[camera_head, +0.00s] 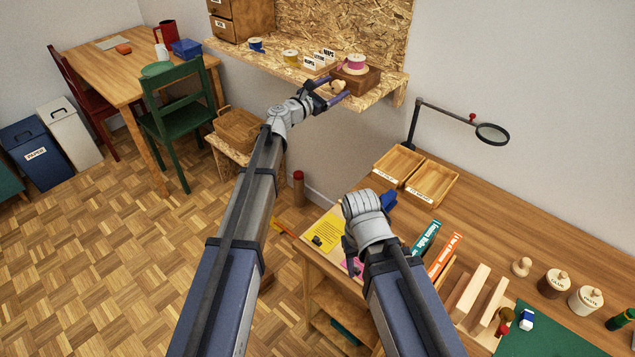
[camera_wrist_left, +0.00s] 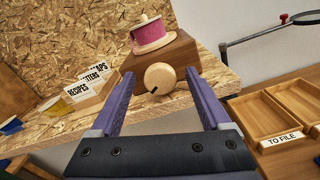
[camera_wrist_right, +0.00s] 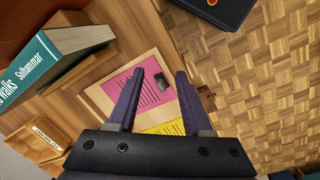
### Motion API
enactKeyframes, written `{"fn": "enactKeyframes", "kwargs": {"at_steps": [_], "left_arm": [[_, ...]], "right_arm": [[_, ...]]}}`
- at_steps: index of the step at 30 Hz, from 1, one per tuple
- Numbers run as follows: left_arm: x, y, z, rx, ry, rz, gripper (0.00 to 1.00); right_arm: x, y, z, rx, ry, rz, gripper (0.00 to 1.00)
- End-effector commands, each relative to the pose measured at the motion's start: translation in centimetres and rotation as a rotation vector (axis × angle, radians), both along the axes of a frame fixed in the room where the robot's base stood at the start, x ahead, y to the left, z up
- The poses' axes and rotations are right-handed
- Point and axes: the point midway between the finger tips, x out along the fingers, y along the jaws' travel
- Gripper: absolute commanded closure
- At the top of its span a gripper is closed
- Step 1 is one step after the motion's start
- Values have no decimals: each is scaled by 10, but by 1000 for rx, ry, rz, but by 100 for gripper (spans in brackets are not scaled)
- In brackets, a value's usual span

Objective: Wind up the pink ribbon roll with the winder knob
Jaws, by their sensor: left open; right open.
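The pink ribbon roll (camera_wrist_left: 149,36) sits on a wooden spool on top of a brown wooden block (camera_wrist_left: 171,60) at the shelf's right end. In the head view the roll (camera_head: 355,62) shows at the top. The round pale winder knob (camera_wrist_left: 160,78) with a dark mark is on the block's front face. My left gripper (camera_head: 333,94) is open at the shelf's front edge; in the left wrist view its fingers (camera_wrist_left: 160,92) stand on either side of the knob, apart from it. My right gripper (camera_wrist_right: 156,84) is open and empty above papers on the workbench.
The OSB shelf (camera_head: 385,94) holds a blue spool (camera_head: 256,45), a yellow spool (camera_head: 290,56) and labelled cards (camera_head: 318,61). A magnifier (camera_head: 492,133) on an arm and two wooden trays (camera_head: 398,165) stand right of the shelf. Teal (camera_head: 425,239) and orange books are near my right arm.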

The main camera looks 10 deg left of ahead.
Motion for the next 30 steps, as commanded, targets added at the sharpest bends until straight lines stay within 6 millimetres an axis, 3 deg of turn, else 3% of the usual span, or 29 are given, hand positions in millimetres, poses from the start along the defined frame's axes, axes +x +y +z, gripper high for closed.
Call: {"fn": "enactKeyframes", "kwargs": {"at_steps": [4,17,30], "left_arm": [[1,1,0,-144,105,0,19],[-70,48,0,-140,106,-1,19],[-125,12,-53,406,-32,-188,19]], "right_arm": [[0,0,0,0,0,0,50],[0,0,0,0,0,0,50],[0,0,-1,0,0,0,50]]}}
